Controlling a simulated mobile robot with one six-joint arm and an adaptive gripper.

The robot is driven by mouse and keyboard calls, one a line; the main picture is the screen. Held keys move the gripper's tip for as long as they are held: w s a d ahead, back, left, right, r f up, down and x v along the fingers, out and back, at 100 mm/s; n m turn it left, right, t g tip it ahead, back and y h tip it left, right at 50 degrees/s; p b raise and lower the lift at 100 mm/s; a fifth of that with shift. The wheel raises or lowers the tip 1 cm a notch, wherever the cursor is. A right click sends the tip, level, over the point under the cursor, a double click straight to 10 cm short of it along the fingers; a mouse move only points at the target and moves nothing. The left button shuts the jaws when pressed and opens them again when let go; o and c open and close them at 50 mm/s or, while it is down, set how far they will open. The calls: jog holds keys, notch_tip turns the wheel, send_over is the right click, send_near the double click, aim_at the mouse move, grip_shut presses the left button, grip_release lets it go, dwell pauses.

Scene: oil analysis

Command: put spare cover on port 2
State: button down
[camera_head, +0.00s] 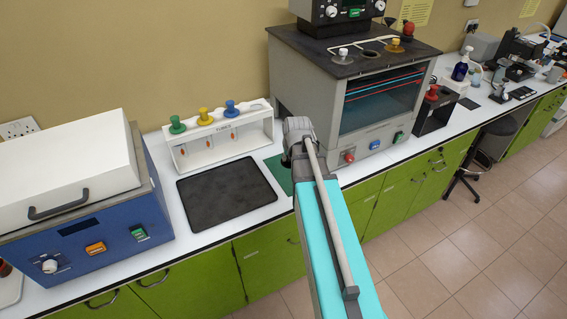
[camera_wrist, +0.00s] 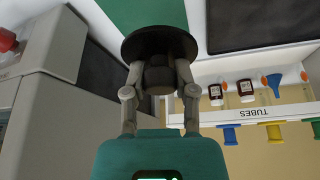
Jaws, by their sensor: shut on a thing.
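My gripper (camera_wrist: 160,85) is shut on a dark round cover (camera_wrist: 135,42) with a knob; the fingers pinch the knob. In the head view my gripper (camera_head: 297,138) is above the counter, left of the grey bath; the cover is hidden there behind my arm. The bath (camera_head: 300,75) has a dark top (camera_head: 300,45). On the top sit a cover with a grey-white knob (camera_head: 343,53) and one with an orange knob (camera_head: 396,45). Between them is a dark uncovered opening (camera_head: 369,54). No port number is readable.
A white tube rack (camera_head: 262,132) with green, yellow and blue funnels stands left of my gripper. A black mat (camera_head: 225,193) and green mat (camera_head: 281,172) lie on the counter. A blue box with white lid (camera_head: 70,170) is far left. A black stand (camera_head: 437,110) is right of the bath.

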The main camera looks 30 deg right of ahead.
jog(key=shift+w, duration=0.15)
jog(key=w+d+f+b, duration=0.1)
jog(key=w+f+b, duration=0.1)
jog(key=w, duration=0.1)
jog(key=w+d+f+b, duration=0.1)
jog(key=w+f+b, duration=0.2)
jog(key=w, duration=0.1)
jog(key=w+d+f+b, duration=0.1)
jog(key=w+f+b, duration=0.2)
jog(key=w, duration=0.1)
jog(key=shift+w+d, duration=0.2)
jog(key=shift+d, duration=0.05)
jog(key=shift+w+d+f+b, duration=0.15)
jog(key=shift+w+f+b, duration=0.4)
jog(key=shift+b+x, duration=0.7)
jog(key=shift+x, duration=0.1)
jog(key=shift+f+b, duration=1.25)
jog(key=shift+b, duration=0.05)
jog(key=shift+f, duration=0.2)
